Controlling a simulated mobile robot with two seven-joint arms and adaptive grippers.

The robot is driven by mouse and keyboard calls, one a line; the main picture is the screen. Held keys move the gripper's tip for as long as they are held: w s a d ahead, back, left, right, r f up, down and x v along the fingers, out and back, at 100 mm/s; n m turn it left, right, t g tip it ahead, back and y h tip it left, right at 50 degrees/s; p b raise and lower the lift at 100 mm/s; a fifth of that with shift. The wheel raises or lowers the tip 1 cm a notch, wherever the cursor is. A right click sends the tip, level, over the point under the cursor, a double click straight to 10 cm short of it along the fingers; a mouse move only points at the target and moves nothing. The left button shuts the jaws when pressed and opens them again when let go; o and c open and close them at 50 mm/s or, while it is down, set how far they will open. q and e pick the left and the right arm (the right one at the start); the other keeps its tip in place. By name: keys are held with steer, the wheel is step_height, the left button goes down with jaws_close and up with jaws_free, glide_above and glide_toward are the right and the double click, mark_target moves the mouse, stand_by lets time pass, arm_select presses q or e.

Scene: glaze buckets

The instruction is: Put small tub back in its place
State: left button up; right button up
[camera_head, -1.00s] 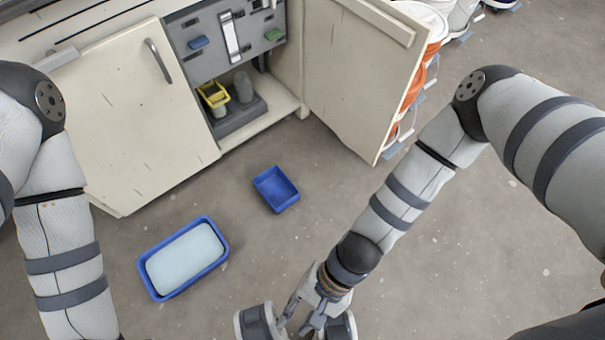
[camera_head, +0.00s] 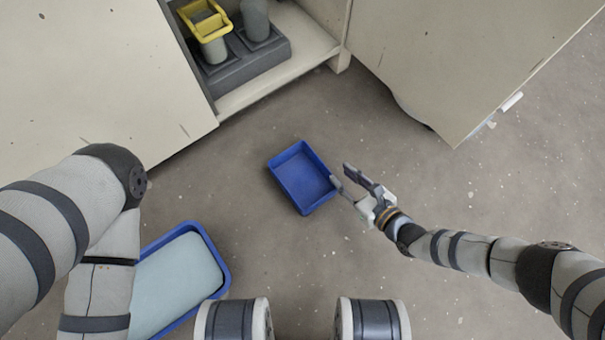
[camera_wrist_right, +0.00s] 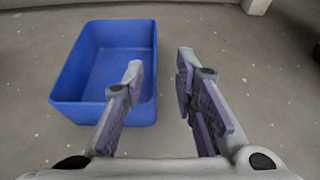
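A small empty blue tub (camera_head: 303,178) sits upright on the floor in front of the open cabinet. It also shows in the right wrist view (camera_wrist_right: 88,104), left of centre. My right gripper (camera_head: 342,176) is open and empty at the tub's right side. In the right wrist view, one finger overlaps the tub's right near corner and the other is clear of it to the right. I cannot tell whether the first finger touches the tub. My left arm is at the left; its gripper is not visible.
A larger blue tub (camera_head: 225,268) with pale contents lies at lower left, partly behind my left arm. In the cabinet, a yellow tray (camera_head: 206,22) sits on a grey cylinder on a dark base (camera_head: 245,65). The open door (camera_head: 445,60) hangs at upper right. Floor at right is clear.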

mark_target(324, 165)
steer(key=b+x, duration=0.1)
steer(key=x, duration=0.1)
steer(key=b+x, duration=0.2)
steer(key=x, duration=0.1)
steer(key=b+x, duration=0.1)
steer(key=x, duration=0.1)
steer(key=shift+a+f, duration=0.35)
steer(key=shift+f, duration=0.15)
steer(key=shift+w+a, duration=0.15)
steer(key=shift+r, duration=0.1)
jaws_close()
